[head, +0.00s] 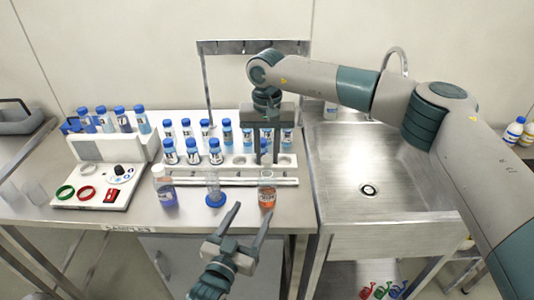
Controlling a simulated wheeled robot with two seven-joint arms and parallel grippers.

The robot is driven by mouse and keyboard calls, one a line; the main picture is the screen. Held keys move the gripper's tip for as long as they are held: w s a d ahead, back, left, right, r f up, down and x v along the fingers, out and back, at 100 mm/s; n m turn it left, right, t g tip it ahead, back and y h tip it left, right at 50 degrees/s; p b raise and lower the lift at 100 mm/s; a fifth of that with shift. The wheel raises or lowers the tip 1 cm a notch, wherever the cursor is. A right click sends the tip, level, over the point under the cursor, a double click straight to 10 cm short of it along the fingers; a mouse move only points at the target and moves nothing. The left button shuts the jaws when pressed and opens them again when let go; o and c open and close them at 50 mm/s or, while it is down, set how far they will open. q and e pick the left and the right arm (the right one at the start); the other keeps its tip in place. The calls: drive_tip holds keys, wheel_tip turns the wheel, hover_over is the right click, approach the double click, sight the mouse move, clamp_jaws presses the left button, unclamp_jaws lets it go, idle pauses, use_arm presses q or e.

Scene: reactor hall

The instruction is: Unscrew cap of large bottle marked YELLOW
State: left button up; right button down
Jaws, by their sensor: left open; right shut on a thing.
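Three larger bottles stand along the front of the bench: one with blue-violet liquid and a pale top (164,190), a clear one with a blue base (214,190), and one with orange-red liquid (267,192). I cannot read the word YELLOW on any of them. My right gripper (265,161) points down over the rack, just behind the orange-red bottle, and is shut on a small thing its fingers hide. My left gripper (250,215) is open and empty at the bench's front edge, its fingers pointing toward the orange-red bottle, which stands apart from them.
A white rack (230,181) holds several blue-capped vials (192,152). At left stand another vial holder (110,148) and a white panel (95,190) with green and red rings. A steel sink (365,160) lies right. Two blue- or yellow-capped bottles stand at far right (513,130).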

use_arm(q)
drive_tip(key=shift+s, duration=0.15)
